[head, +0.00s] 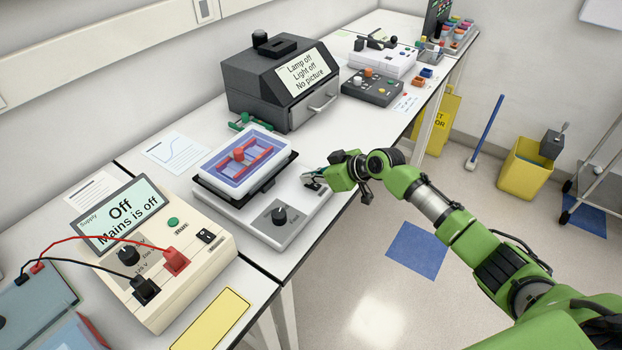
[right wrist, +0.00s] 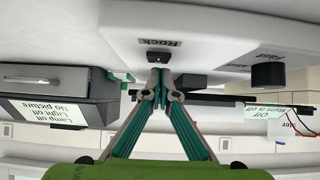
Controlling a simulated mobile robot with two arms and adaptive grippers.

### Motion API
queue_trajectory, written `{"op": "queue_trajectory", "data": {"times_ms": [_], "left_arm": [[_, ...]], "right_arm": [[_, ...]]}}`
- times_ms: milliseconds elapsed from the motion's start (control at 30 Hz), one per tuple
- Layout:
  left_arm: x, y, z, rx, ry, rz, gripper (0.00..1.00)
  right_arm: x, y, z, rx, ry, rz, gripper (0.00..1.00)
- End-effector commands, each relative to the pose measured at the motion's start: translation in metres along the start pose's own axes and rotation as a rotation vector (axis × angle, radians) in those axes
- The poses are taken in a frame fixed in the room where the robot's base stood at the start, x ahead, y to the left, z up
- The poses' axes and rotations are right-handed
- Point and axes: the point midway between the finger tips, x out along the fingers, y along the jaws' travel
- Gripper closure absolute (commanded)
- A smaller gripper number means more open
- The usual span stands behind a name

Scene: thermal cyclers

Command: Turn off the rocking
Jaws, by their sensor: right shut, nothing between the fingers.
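The rocker has a pale grey base (head: 292,236) on the bench and a blue-and-white tray (head: 215,178) with red bars on its platform. The black speed knob (head: 279,214) is on the base, and it also shows in the right wrist view (right wrist: 268,76). A small black switch (right wrist: 158,57) marked "Rock" sits on the base in the upside-down right wrist view. My right gripper (head: 311,181) is shut and empty at the base's right end. Its fingertips (right wrist: 162,78) are right by the switch; I cannot tell whether they touch it. The switch's position is unclear.
A cream power supply (head: 180,290) reading "Off, Mains is off" stands to the left, with red and black leads. A dark imager box (head: 270,95) reading "Lamp off" stands behind. A grey control box (head: 372,88) is farther along. Open floor lies right of the bench.

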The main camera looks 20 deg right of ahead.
Motion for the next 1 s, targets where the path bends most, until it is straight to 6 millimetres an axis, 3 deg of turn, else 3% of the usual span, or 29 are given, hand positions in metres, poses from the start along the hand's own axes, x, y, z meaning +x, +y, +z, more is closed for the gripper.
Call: {"op": "queue_trajectory", "data": {"times_ms": [267,500,600,1000], "left_arm": [[-0.008,0.0,-0.001,0.0,0.0,0.0,1.0],[-0.04,-0.001,-0.004,0.0,0.0,0.0,1.0],[-0.025,0.001,-0.002,-0.001,0.001,0.002,1.0],[-0.004,0.0,0.0,0.0,-0.001,0.0,1.0]], "right_arm": [[-0.005,-0.001,-0.009,0.0,0.001,0.0,1.0],[-0.021,-0.008,-0.044,0.002,0.001,0.002,1.0],[-0.033,-0.006,-0.04,0.0,0.001,0.005,1.0],[-0.101,-0.007,-0.057,0.001,0.0,0.006,1.0]]}}
